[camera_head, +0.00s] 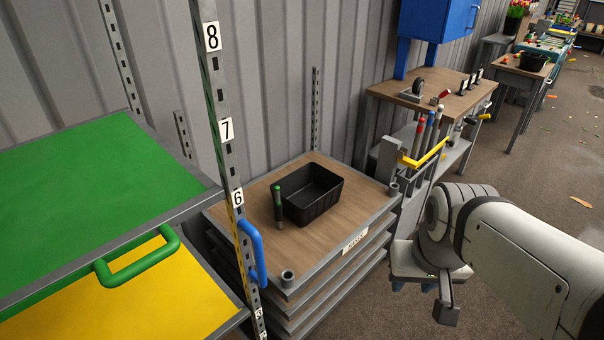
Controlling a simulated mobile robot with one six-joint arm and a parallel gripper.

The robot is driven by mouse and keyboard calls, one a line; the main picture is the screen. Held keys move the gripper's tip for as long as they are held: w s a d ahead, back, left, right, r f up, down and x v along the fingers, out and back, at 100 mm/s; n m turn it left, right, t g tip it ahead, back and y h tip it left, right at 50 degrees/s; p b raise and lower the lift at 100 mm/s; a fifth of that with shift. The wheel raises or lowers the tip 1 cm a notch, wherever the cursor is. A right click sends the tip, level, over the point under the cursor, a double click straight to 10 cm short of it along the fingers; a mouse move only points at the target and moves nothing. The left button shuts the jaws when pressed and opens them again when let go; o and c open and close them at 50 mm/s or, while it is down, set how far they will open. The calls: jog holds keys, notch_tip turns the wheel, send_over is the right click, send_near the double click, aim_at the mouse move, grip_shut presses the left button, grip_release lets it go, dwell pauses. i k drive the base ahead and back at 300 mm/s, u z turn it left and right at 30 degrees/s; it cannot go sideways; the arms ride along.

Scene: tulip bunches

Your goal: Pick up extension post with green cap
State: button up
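A dark post with a green cap (278,206) stands upright on the wooden top of a low stacked shelf (246,222). It is just left of a black bin (327,211), on its near side; I cannot tell whether they touch. My gripper (422,288) is at the lower right, in front of the shelf's right side and well apart from the post. Its fingers point down and are partly hidden by its own body, so their opening is unclear. I see nothing held in it.
A numbered upright (225,130) with a blue handle (253,252) stands left of the post. Green (95,205) and yellow (150,290) shelves lie further left. A rack of several capped posts (418,138) with a yellow bar stands behind my arm. Open floor shows at lower right.

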aim_at(277, 205)
jog(key=u, duration=0.2)
jog(key=i, duration=0.85)
jog(key=z, duration=0.1)
